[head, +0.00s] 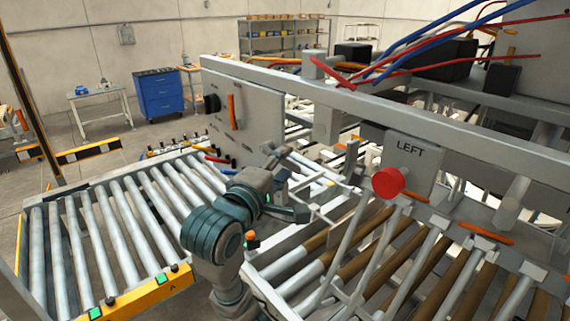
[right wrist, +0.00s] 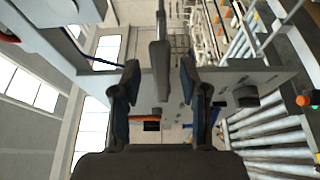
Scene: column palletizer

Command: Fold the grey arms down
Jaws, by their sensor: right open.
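Several slim light-grey arms (head: 349,228) stand slanting up over the brown and grey rollers in the head view, below the plate marked LEFT. My right gripper (head: 296,190) is beside the grey frame, close to a pale bar (head: 318,171). In the right wrist view my right gripper (right wrist: 160,72) is open, with a grey bar (right wrist: 159,88) showing between its two fingers. A gap shows on both sides of the bar; I cannot tell its distance in depth. My left gripper is not in view.
A roller conveyor (head: 152,283) with a yellow edge lies at the left. A red button (head: 388,182) sticks out by the LEFT plate (head: 411,158). A long grey beam (head: 455,142) with red and blue hoses crosses the right. A blue cabinet (head: 158,94) stands far back.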

